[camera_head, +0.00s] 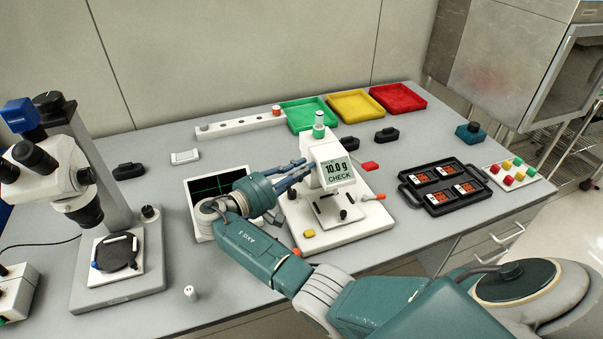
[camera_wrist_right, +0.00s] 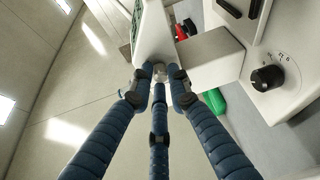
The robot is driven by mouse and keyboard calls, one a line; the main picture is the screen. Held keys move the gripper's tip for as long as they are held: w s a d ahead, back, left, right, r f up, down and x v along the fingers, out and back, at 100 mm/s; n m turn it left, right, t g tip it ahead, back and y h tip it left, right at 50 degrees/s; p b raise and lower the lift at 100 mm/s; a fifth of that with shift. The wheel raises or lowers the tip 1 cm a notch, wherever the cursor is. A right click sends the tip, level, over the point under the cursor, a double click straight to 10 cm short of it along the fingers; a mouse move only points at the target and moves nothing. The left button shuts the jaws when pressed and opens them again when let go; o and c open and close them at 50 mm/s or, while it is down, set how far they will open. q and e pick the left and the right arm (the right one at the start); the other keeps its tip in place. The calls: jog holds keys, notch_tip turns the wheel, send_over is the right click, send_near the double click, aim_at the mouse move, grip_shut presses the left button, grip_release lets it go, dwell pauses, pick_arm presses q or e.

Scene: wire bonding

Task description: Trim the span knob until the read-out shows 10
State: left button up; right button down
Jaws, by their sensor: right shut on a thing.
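The bonder (camera_head: 335,222) is a white bench machine near the table's middle. Its read-out (camera_head: 336,171) shows "10.0 g" with "CHECK" below it. My right gripper (camera_head: 303,170) reaches from the left to the side of the machine's head, just left of the read-out. In the right wrist view, the blue fingers of my right gripper (camera_wrist_right: 160,76) close together on a small pale knob (camera_wrist_right: 160,68), which I take as the span knob. The fingers cover most of it, so its setting cannot be read. My left gripper is not in view.
A microscope (camera_head: 100,200) stands at the left. Green (camera_head: 308,128), yellow (camera_head: 355,119) and red (camera_head: 398,112) trays line the back. A black carrier (camera_head: 405,190) sits to the right. A black dial knob (camera_wrist_right: 267,77) is on the machine near my fingers.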

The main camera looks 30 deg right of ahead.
jog(key=shift+a+f, duration=0.1)
jog(key=shift+f, duration=0.15)
jog(key=c, duration=2)
grip_release()
jog(key=shift+a+r, duration=0.1)
jog(key=a, duration=0.4)
jog(key=s+a, duration=0.1)
jog(key=a, duration=0.6)
jog(key=shift+s+a+r, duration=0.3)
jog(key=shift+s+a, duration=0.05)
jog(key=shift+s, duration=0.05)
